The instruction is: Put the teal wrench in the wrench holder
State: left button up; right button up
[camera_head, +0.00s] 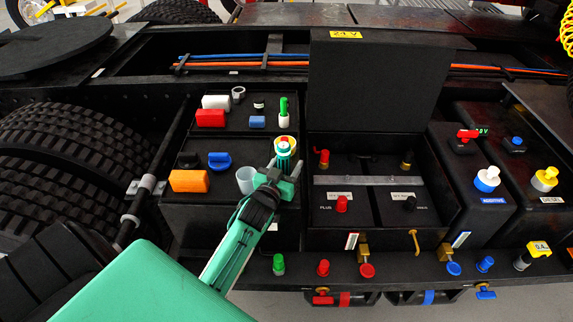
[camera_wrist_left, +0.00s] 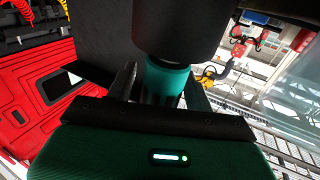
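My left gripper (camera_head: 286,168) is over the front of the black tool deck. In the head view a teal piece, which I take for the teal wrench (camera_head: 283,148), stands at its fingertips, inside or in front of a yellow-rimmed ring. In the left wrist view the fingers (camera_wrist_left: 160,85) close on both sides of the wrench's teal part (camera_wrist_left: 166,77), with a wide black cylinder beyond it. The wrench's lower end is hidden. I cannot tell which fixture is the wrench holder; the yellow ring (camera_head: 287,139) is closest to the wrench. My right gripper is not in view.
A pale cup (camera_head: 245,180) stands just left of the gripper. An orange block (camera_head: 189,181), a blue knob (camera_head: 220,161) and a green-topped bottle (camera_head: 284,112) are nearby. An open black battery box (camera_head: 372,85) with a raised lid is to the right.

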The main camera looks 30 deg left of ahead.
pick_arm(q)
jog(key=shift+r, duration=0.15)
jog(key=s+d+b, duration=0.2)
jog(key=s+b, duration=0.1)
jog(key=s, duration=0.8)
jog(key=shift+s, duration=0.4)
